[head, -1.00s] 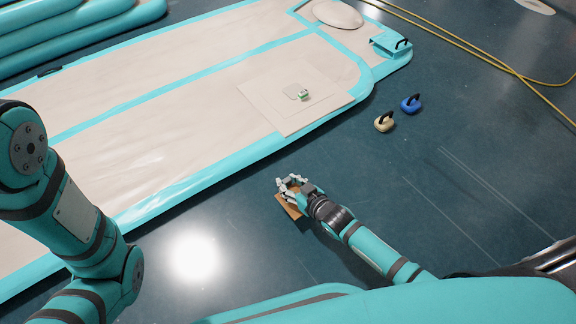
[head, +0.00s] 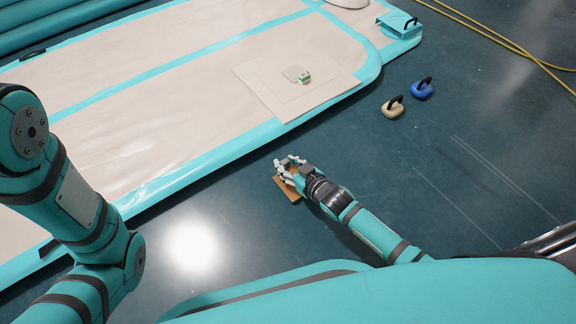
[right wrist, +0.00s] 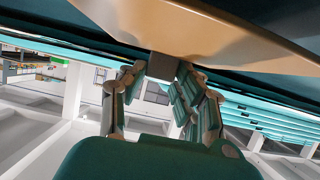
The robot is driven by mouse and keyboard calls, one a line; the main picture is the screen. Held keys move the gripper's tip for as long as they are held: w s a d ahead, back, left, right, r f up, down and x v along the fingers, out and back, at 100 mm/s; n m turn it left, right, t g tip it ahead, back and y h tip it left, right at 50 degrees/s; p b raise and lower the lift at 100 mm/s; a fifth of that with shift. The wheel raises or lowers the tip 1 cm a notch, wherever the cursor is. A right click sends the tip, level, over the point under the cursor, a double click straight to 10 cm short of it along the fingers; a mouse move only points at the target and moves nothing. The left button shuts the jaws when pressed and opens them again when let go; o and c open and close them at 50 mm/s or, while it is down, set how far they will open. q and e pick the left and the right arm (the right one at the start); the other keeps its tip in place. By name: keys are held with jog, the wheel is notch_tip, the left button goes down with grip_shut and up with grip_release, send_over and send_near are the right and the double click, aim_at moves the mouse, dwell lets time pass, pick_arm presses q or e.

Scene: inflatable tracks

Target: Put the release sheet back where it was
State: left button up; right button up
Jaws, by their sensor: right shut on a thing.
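A small brown sheet (head: 290,194), which looks like the release sheet, is at my right gripper (head: 287,168), over the dark floor in front of the track's near edge. My right gripper is shut on it, and its fingers hide part of it. In the right wrist view the fingertips (right wrist: 160,75) close around a small grey block (right wrist: 163,66) at the edge of a tan sheet (right wrist: 205,28). My left gripper is out of view; only its arm shows at the left.
A beige inflatable track (head: 130,100) with teal borders fills the upper left. On it lies a square patch (head: 325,92) with a grey piece (head: 292,73) and a small green-and-white item (head: 305,77). Beige (head: 393,107) and blue (head: 422,88) handled weights and a yellow hose (head: 500,42) are at right.

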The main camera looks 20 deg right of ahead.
jog(key=shift+f, duration=0.6)
jog(key=o, duration=1)
